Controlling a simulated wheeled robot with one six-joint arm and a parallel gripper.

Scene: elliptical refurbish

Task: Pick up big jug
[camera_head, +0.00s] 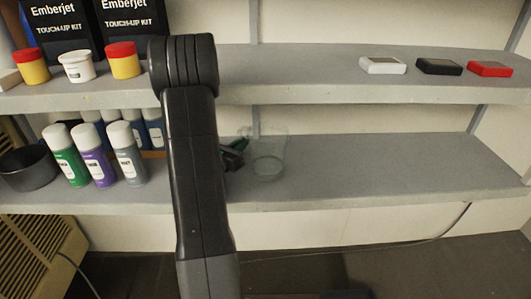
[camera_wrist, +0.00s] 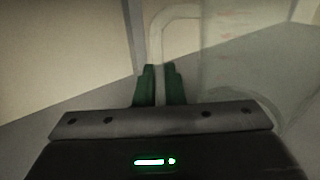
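The big jug is clear and see-through. It stands upright at the middle shelf (camera_head: 370,180), just right of my arm in the head view (camera_head: 270,160). In the wrist view the jug (camera_wrist: 235,70) fills the right side, with its handle on the left. My gripper (camera_head: 243,143) is at the jug's left side, partly hidden by my arm. Its two green fingers (camera_wrist: 160,75) are close together with the handle between them, and the narrow gap matches the handle's width. I cannot tell whether the jug's base touches the shelf.
Green, purple and grey spray cans (camera_head: 97,158) and a dark bowl (camera_head: 28,168) stand left of my arm. The upper shelf holds small tubs (camera_head: 77,67) and three flat boxes (camera_head: 438,67). The middle shelf right of the jug is clear.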

